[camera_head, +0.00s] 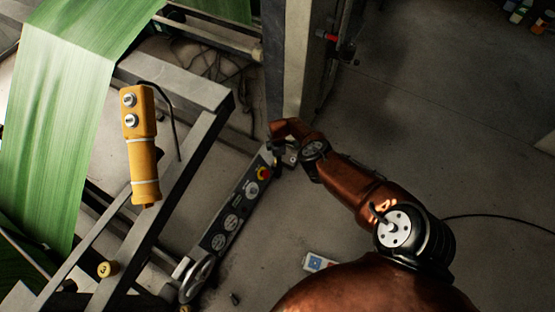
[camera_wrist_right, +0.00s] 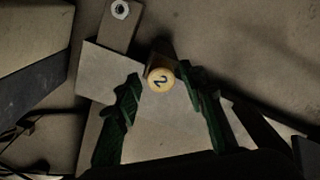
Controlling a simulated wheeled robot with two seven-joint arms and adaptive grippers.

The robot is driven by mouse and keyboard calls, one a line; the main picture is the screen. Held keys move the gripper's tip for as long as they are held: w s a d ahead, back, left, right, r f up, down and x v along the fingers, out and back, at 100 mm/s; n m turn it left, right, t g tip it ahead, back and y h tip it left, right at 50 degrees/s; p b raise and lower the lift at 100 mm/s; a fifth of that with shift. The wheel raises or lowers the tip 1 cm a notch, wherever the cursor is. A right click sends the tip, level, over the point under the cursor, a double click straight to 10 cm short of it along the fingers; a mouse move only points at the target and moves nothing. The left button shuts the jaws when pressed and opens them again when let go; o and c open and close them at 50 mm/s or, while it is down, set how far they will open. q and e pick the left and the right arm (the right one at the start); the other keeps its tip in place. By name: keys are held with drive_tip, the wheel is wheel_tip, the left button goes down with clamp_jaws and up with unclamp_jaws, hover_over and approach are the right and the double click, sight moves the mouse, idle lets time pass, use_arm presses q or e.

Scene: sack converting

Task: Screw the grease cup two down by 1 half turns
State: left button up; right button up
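Grease cup two is a round yellow cap (camera_wrist_right: 160,78) with a dark 2 on it, in the right wrist view. My right gripper (camera_wrist_right: 161,82) is open, with its two green ridged fingers on either side of the cap. The cap shows in the gap near the fingertips, closer to the right finger; I cannot tell whether that finger touches it. In the head view my right gripper (camera_head: 281,158) is at the upper end of a dark control panel, and cup two cannot be made out there. My left gripper is not in view.
The dark control panel (camera_head: 232,212) carries a red knob (camera_head: 263,173) and round dials. A yellow pendant (camera_head: 142,150) hangs at the left by a metal frame (camera_head: 190,93). Another yellow cap (camera_head: 107,269) is at lower left. A grey post (camera_head: 297,60) stands behind the gripper. Open floor lies right.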

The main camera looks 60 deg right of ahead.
drive_tip(key=shift+o, duration=0.2)
drive_tip(key=shift+w+d+r, duration=0.1)
drive_tip(key=shift+w+r, duration=0.1)
drive_tip(key=shift+r, duration=0.45)
drive_tip(key=shift+s+r, duration=0.25)
drive_tip(key=shift+r, duration=0.6)
wheel_tip(320, 180, up, 9)
